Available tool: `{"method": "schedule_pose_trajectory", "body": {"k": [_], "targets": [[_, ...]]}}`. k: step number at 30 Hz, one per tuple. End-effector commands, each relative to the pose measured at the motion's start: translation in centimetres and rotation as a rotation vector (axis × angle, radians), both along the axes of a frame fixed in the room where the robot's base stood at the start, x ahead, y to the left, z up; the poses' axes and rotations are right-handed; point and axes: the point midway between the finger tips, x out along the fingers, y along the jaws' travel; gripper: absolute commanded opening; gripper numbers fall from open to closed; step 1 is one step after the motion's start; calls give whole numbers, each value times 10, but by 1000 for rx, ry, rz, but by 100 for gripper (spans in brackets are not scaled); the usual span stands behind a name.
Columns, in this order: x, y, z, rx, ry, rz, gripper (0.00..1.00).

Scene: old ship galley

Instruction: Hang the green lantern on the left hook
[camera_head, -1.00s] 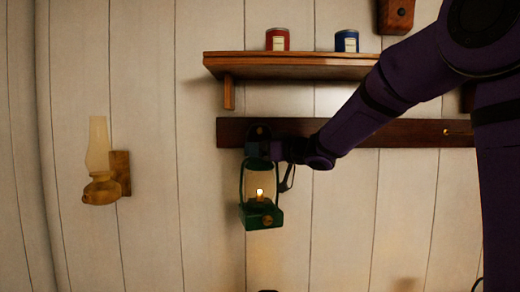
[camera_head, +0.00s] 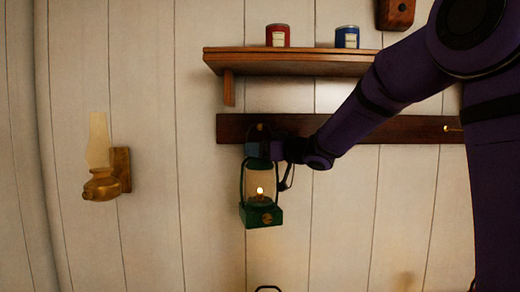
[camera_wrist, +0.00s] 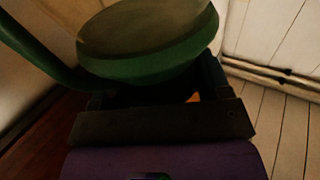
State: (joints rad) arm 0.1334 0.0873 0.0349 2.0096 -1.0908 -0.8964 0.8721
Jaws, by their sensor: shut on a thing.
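The green lantern (camera_head: 262,216), with a lit flame behind its glass, hangs upright in front of the wall, just below the dark hook rail (camera_head: 380,130). My gripper (camera_head: 258,150) is shut on the lantern at its top, in front of the rail's left end. The left hook is hidden behind my gripper and the lantern's top, so I cannot tell whether the handle touches it. A brass hook (camera_head: 452,128) shows at the rail's right. In the wrist view, the lantern's green top (camera_wrist: 150,50) fills the upper middle, close to the jaws.
A wooden shelf (camera_head: 290,64) above the rail holds a red tin (camera_head: 278,36) and a blue tin (camera_head: 347,38). A brass oil lamp (camera_head: 102,185) is fixed to the wall at left. A dark handle (camera_head: 268,289) shows at the bottom edge. The wall below the lantern is clear.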

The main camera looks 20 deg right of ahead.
Motion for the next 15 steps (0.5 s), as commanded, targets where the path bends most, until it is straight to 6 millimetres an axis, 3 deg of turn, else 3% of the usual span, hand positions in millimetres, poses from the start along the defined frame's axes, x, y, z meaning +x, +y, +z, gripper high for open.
{"method": "schedule_pose_trajectory", "body": {"k": [3,4,7,8,15], "targets": [[0,0,2,1,-3,0,0],[0,0,2,1,-3,0,73],[0,0,2,1,-3,0,96],[0,0,1,0,-2,0,100],[-1,-1,-1,0,2,0,100]]}}
